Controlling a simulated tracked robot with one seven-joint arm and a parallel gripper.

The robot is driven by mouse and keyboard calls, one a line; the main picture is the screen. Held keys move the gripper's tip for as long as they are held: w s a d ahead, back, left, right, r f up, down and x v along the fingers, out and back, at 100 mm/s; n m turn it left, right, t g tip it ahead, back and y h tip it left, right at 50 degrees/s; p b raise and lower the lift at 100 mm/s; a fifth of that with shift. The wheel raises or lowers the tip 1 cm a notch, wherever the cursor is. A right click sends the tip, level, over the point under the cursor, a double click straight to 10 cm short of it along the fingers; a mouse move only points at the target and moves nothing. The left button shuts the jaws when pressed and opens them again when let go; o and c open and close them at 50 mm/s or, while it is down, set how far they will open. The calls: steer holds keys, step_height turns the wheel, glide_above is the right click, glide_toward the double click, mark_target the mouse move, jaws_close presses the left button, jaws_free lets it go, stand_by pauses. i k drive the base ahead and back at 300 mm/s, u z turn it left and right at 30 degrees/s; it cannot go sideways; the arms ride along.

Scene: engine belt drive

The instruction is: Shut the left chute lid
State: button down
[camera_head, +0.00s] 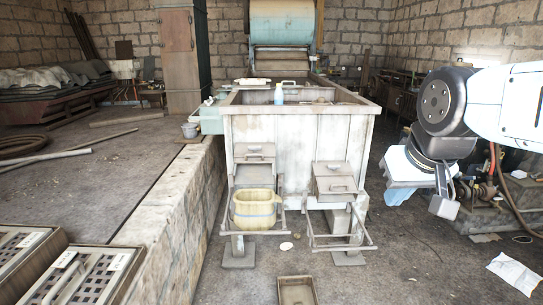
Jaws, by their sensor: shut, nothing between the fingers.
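The left chute lid (254,151) is a grey-brown panel with a handle on the front of the big pale tank. It sits raised at the top of its chute, and the sloping chute (253,174) shows below it. A yellowish bucket (257,210) stands on the frame under this chute. My gripper (443,207) hangs on the right of the view, well to the right of both chutes and apart from them. It looks small, shut and empty; its fingertips are hard to make out.
The right chute lid (333,184) lies lower over its chute, above an empty metal frame (340,243). A shallow tray (296,290) lies on the floor in front. A stone ledge (170,220) runs along the left. Machinery stands behind my arm; the floor between is mostly clear.

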mark_target(262, 160)
steer(key=z, duration=0.2)
steer(key=k, duration=0.55)
steer(key=u, duration=0.15)
steer(key=i, duration=0.8)
steer(key=u, duration=0.7)
steer(key=i, duration=1.2)
steer(key=z, duration=0.3)
